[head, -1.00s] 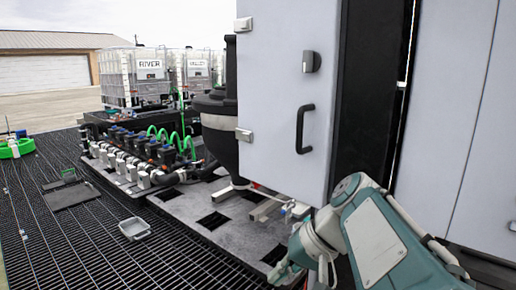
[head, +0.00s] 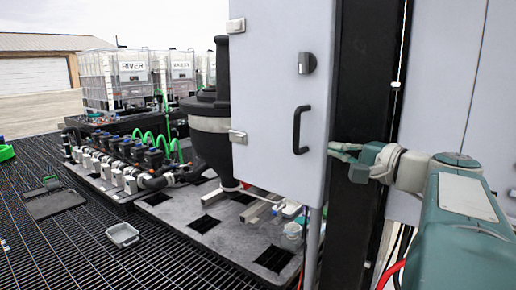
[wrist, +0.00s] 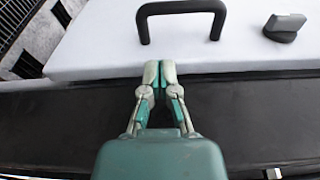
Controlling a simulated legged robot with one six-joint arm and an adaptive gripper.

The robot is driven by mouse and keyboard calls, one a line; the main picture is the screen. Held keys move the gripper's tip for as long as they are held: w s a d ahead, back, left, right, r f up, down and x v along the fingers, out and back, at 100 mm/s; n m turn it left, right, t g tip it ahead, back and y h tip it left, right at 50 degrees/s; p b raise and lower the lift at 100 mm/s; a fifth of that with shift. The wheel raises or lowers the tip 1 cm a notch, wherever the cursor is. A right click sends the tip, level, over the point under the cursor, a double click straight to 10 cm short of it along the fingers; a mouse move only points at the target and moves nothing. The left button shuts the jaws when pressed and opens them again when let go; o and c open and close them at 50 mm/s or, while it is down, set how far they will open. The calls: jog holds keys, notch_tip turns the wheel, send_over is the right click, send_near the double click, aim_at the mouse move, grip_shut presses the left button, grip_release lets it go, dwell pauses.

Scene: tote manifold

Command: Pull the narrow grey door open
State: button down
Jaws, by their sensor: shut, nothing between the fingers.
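The narrow grey door (head: 272,100) stands upright in the middle of the head view, with silver hinges on its left side. It carries a black bar handle (head: 298,130) and a grey latch knob (head: 307,63) above it. My gripper (head: 338,149) is shut and empty at the door's right edge, right of the handle and apart from it. In the wrist view the closed fingertips (wrist: 160,68) reach the door's edge (wrist: 240,68), below the handle (wrist: 181,12); I cannot tell whether they touch. The knob (wrist: 285,24) shows to the right.
A black upright panel (head: 362,110) lies right of the door, then a larger pale cabinet panel (head: 440,80). A dark hopper (head: 212,130) stands close on the door's hinge side. A grey tray (head: 123,235) lies on the open grating at left.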

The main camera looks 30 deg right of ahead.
aim_at(307, 143)
jog(key=w+a, duration=0.1)
jog(key=w, duration=0.1)
jog(key=w+a, duration=0.2)
jog(key=w, duration=0.1)
jog(key=shift+w+r, duration=0.1)
jog(key=shift+w, duration=0.2)
jog(key=shift+w+d, duration=0.1)
jog(key=shift+w, duration=0.25)
jog(key=shift+w+d, duration=0.2)
jog(key=shift+w, duration=0.05)
jog(key=shift+d, duration=0.3)
